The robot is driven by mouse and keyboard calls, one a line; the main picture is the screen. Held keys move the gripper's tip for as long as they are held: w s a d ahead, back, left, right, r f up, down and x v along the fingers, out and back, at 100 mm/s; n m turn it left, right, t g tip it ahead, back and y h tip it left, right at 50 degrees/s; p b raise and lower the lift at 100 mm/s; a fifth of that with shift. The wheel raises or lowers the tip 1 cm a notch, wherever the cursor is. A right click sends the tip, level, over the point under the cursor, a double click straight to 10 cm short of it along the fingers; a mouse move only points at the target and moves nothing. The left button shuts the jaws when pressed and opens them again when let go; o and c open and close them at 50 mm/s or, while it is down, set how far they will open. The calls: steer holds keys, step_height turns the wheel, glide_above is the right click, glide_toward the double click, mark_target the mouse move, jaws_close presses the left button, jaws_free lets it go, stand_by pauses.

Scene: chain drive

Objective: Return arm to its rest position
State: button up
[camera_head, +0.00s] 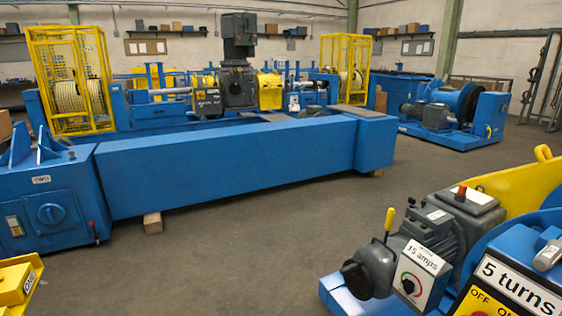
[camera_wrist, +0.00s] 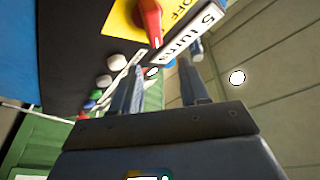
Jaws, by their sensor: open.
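My gripper (camera_wrist: 160,66) shows in the wrist view with its two dark fingers spread apart and nothing visible between them. Beyond the fingertips is a dark control panel (camera_wrist: 75,60) with a red rotary switch (camera_wrist: 148,20) on a yellow plate. A white "5 turns" label (camera_wrist: 188,36) lies beside the switch, near the fingers. I cannot tell whether a finger touches the panel. In the head view, neither my arm nor my gripper shows. The "5 turns" label (camera_head: 518,284) shows there at the lower right.
A grey motor box marked "15 amps" (camera_head: 413,275) stands at the lower right of the head view. A long blue beam (camera_head: 235,170) lies across the middle left, with a blue cabinet (camera_head: 45,205) at its end. Bare floor (camera_head: 230,270) lies between them.

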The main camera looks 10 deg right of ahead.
steer(key=s+a+r+n+t+y+p, duration=0.2)
steer(key=s+a+r+n+t+y, duration=0.2)
steer(key=s+n, duration=0.4)
steer(key=s+a+r+n+t+y+p, duration=0.2)
steer(key=s+a+r+n+t+y, duration=0.2)
steer(key=s, duration=1.1)
steer(key=s+a+r+n+t+y+p, duration=0.1)
steer(key=s+a+r+n+t+y, duration=0.3)
steer(key=s+a+r+n+y, duration=0.4)
steer(key=s+a+n+y, duration=0.1)
steer(key=s+n+y, duration=0.2)
steer(key=n+y, duration=0.1)
steer(key=shift+s+a+n+t+p, duration=0.3)
steer(key=shift+n+p, duration=0.1)
steer(key=shift+n, duration=0.2)
